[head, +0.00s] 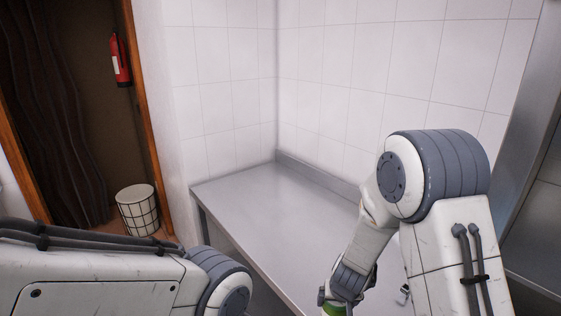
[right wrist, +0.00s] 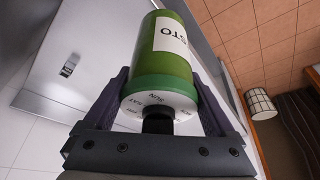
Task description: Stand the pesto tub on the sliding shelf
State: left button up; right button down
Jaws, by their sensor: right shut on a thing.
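The pesto tub (right wrist: 168,62) is a green cylinder with a white label and a pale, printed end. My right gripper (right wrist: 160,84) is shut on it, with one dark finger on each side. In the head view only a green sliver of the tub (head: 333,310) shows at the bottom edge, under my right gripper (head: 340,294). My left arm crosses the lower left of the head view, but its gripper is out of frame. I cannot make out a sliding shelf in either view.
A bare steel counter (head: 262,211) runs along the white tiled wall, with clear room on it. A small metal fitting (head: 405,291) is near my right arm. A fire extinguisher (head: 120,60) and a round basket (head: 138,210) are at the left.

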jog(key=s+a+f+b, duration=0.3)
jog(key=s+f+b, duration=0.1)
jog(key=f, duration=0.3)
jog(key=s+a+f+n+b, duration=0.1)
jog(key=s+a+f+b, duration=0.3)
jog(key=f, duration=0.4)
jog(key=shift+a+b, duration=0.2)
jog(key=shift+b, duration=0.4)
jog(key=shift+f, duration=0.1)
